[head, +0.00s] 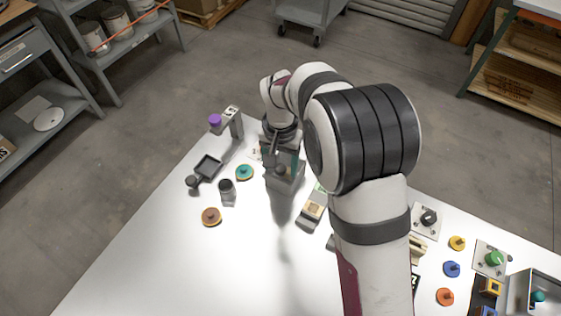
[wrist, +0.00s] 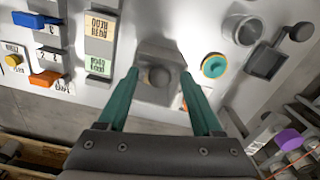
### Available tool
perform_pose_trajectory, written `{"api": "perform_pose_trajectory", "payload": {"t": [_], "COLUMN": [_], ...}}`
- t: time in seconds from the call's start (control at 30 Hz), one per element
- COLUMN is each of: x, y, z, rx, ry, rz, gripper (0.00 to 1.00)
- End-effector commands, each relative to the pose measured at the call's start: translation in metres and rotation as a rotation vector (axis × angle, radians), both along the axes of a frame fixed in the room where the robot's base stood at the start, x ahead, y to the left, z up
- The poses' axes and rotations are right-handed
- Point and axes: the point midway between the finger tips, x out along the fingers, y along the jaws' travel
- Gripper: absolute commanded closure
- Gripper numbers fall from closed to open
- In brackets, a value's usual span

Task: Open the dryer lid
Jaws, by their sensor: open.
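A grey box (head: 287,184) with a dark round knob (head: 280,170) on its top stands near the far edge of the white table; it looks like the dryer with its lid down. In the wrist view, the knob (wrist: 159,77) lies between the teal fingertips of my gripper (wrist: 160,74), with gaps at both sides, on the grey lid (wrist: 158,56). My gripper (head: 279,160) is open and points down over the box in the head view. I cannot tell whether the fingertips are level with the knob or above it. My arm partly hides the box.
A teal knobbed disc (head: 244,172), a grey cup (head: 227,189), a dark square pan (head: 207,167) and a stand with a purple top (head: 215,120) are left of the box. A labelled block (head: 313,208) is close at right.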

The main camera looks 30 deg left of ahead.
Motion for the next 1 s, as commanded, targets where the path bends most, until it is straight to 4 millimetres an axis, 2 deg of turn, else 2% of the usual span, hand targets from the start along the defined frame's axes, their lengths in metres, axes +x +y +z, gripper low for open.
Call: {"api": "perform_pose_trajectory", "payload": {"t": [0.13, 0.17, 0.5, 1.0], "x": [0.0, 0.0, 0.0, 0.0], "y": [-0.0001, 0.0, 0.0, 0.0001], "z": [0.0002, 0.0003, 0.0007, 0.001], "rx": [0.0, 0.0, 0.0, 0.0], "ry": [0.0, 0.0, 0.0, 0.0], "rz": [0.0, 0.0, 0.0, 0.0], "gripper": [0.33, 0.37, 0.98, 1.0]}}
